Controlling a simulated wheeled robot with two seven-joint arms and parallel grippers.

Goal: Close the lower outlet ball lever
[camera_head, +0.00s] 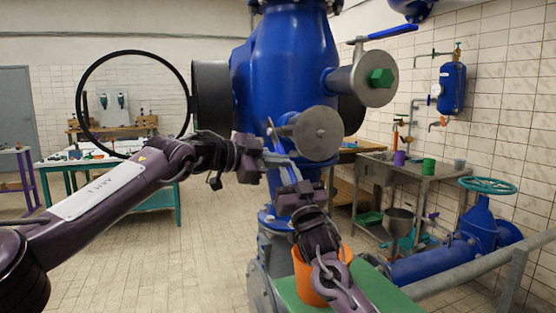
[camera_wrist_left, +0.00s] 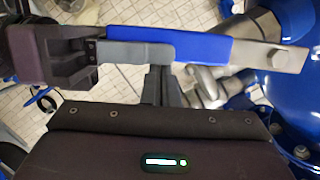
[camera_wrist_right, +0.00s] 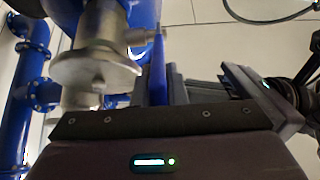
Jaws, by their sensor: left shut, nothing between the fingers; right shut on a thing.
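The lower outlet ends in a grey metal flange (camera_head: 318,132) on the front of the big blue pump body (camera_head: 295,65). Its blue lever (camera_wrist_left: 200,50) runs level across the left wrist view, with its grey metal end at the right. In the right wrist view the lever (camera_wrist_right: 158,72) stands edge-on beside the flange (camera_wrist_right: 95,72). My right gripper (camera_head: 290,182) is shut on the lever's blue handle, below the flange. My left gripper (camera_head: 260,160) is shut and empty, close beside the lever; its fingers (camera_wrist_left: 160,85) show below the handle.
An upper outlet (camera_head: 360,80) with a green plug (camera_head: 381,77) and its own blue lever (camera_head: 392,31) is above right. A black ring (camera_head: 135,53) stands left. An orange bucket (camera_head: 308,278) is below my right gripper. A sink table (camera_head: 405,170) stands behind right.

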